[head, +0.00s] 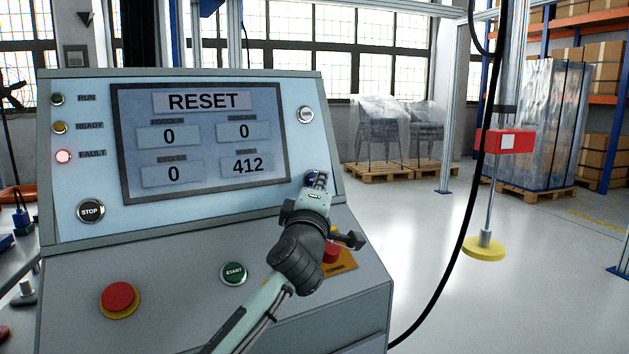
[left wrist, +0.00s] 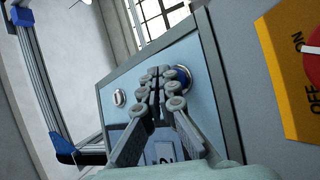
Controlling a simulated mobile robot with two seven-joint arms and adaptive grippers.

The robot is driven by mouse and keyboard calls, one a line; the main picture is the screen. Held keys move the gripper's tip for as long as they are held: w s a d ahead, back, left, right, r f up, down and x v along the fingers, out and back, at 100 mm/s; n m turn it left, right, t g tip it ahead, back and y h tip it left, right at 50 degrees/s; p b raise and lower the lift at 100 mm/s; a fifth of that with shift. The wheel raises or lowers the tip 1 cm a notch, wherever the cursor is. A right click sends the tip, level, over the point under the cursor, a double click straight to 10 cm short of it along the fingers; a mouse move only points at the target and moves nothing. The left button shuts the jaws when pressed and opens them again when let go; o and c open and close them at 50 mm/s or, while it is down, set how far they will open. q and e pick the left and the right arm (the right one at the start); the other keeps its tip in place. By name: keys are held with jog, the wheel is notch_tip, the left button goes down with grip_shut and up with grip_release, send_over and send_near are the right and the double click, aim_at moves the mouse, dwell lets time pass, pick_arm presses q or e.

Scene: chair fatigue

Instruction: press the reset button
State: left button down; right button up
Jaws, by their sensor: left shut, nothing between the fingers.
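The control panel (head: 75,180) has a screen (head: 205,140) reading RESET, with 412 at lower right. A round blue button (head: 309,181) at the panel's right side is mostly hidden behind my left gripper (head: 320,178). I cannot read its label. In the left wrist view the button's metal ring (left wrist: 184,77) shows just beside the fingertips of my left gripper (left wrist: 160,84). The fingers are shut with nothing between them. I cannot tell whether they touch the button. The red FAULT lamp (head: 63,157) is lit. My right gripper is not in view.
A white button (head: 306,114) is higher up on the panel. STOP (head: 90,211), START (head: 234,273) and a red mushroom button (head: 119,298) are lower. A red switch on a yellow-orange plate (head: 342,265) is partly behind my left arm. Open floor lies to the right.

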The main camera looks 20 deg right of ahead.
pick_arm(q)
jog(key=shift+w+f, duration=0.15)
jog(key=shift+w, duration=0.2)
jog(key=shift+w+a+f+b, duration=0.1)
jog(key=shift+w+a+b, duration=0.05)
jog(key=shift+w+b, duration=0.35)
dwell(0.4)
jog(key=shift+s, duration=0.15)
jog(key=shift+s+r, duration=0.2)
jog(key=shift+s, duration=0.55)
jog(key=shift+d, duration=0.2)
jog(key=s, duration=0.3)
jog(key=s+d+r, duration=0.1)
jog(key=shift+s+r, duration=0.1)
jog(key=shift+s, duration=0.25)
dwell(0.4)
